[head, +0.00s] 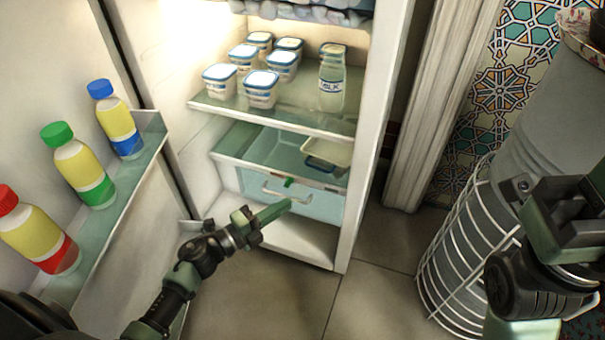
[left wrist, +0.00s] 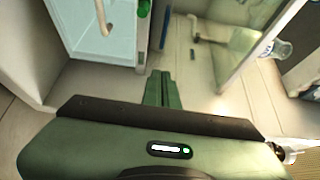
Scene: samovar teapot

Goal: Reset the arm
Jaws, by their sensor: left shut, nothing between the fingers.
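My left gripper (head: 286,205) is in front of the open fridge's lower drawer in the head view. Its green fingers are together with nothing between them; the left wrist view shows the closed fingers (left wrist: 162,90) too. The pale blue drawer (head: 240,186) has a white handle (head: 275,192), close behind the fingertips in the picture; I cannot tell whether they touch. The handle also shows in the left wrist view (left wrist: 103,18). My right gripper (head: 565,215) is at the right edge, partly cut off, its finger gap unclear.
Several white yogurt cups (head: 261,88) and a milk bottle (head: 332,78) stand on the glass shelf (head: 290,118). Several juice bottles (head: 78,165) stand in the open fridge door at left. A grey cylinder in a wire rack (head: 455,245) stands at right. Floor (head: 270,295) in front is clear.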

